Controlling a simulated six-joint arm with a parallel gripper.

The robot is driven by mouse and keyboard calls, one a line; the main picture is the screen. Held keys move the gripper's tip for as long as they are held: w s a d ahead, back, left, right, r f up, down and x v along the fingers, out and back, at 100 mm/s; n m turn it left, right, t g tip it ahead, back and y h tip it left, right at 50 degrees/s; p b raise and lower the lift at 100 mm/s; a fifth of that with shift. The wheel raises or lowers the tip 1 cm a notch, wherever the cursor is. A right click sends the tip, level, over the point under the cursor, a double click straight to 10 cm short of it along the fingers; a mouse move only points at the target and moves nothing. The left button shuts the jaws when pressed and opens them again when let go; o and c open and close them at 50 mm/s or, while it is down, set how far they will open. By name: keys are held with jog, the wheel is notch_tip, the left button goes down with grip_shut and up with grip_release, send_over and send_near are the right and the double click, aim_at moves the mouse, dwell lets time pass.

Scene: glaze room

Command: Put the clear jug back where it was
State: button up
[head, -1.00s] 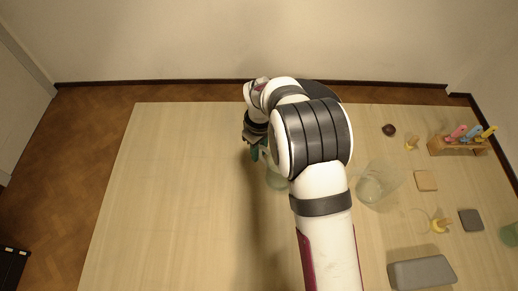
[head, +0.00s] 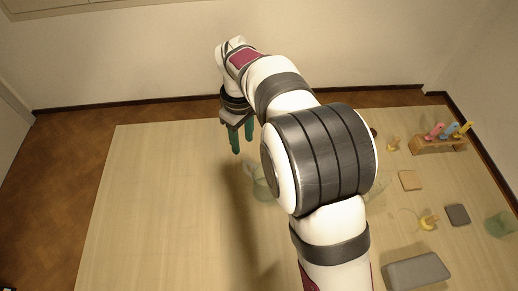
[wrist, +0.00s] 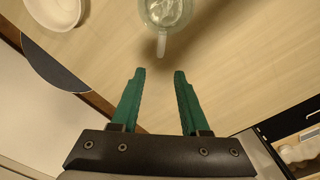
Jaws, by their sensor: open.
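The clear jug (head: 260,186) stands on the pale table in the head view, partly hidden behind my arm. In the wrist view the clear jug (wrist: 166,10) is at the top centre, cut by the frame edge, its handle pointing toward my fingers. My gripper (head: 242,140) has green fingers, open and empty, up and to the left of the jug in the head view. In the wrist view my gripper (wrist: 158,72) shows a clear gap between its fingertips, and the handle lies beyond them, apart.
On the right of the table are a grey block (head: 417,271), a tan tile (head: 410,180), a dark tile (head: 457,214), a green glass (head: 500,224) and a wooden rack (head: 440,145) of coloured tools. The table's left half is clear.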

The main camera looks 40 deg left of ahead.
jog(key=w+d+r+m, duration=0.1)
jog(key=d+r+m, duration=0.35)
jog(key=d, duration=0.45)
jog(key=w+d+r+m, duration=0.2)
jog(key=d+r+m, duration=0.25)
jog(key=d, duration=0.55)
jog(key=s+d+f+m+y, duration=0.1)
jog(key=s+d+f+m, duration=0.1)
jog(key=s+d+m, duration=1.2)
jog(key=s+d, duration=0.2)
jog(key=d, duration=0.1)
jog(key=shift+d+m+y, duration=0.3)
jog(key=shift+d+m, duration=0.1)
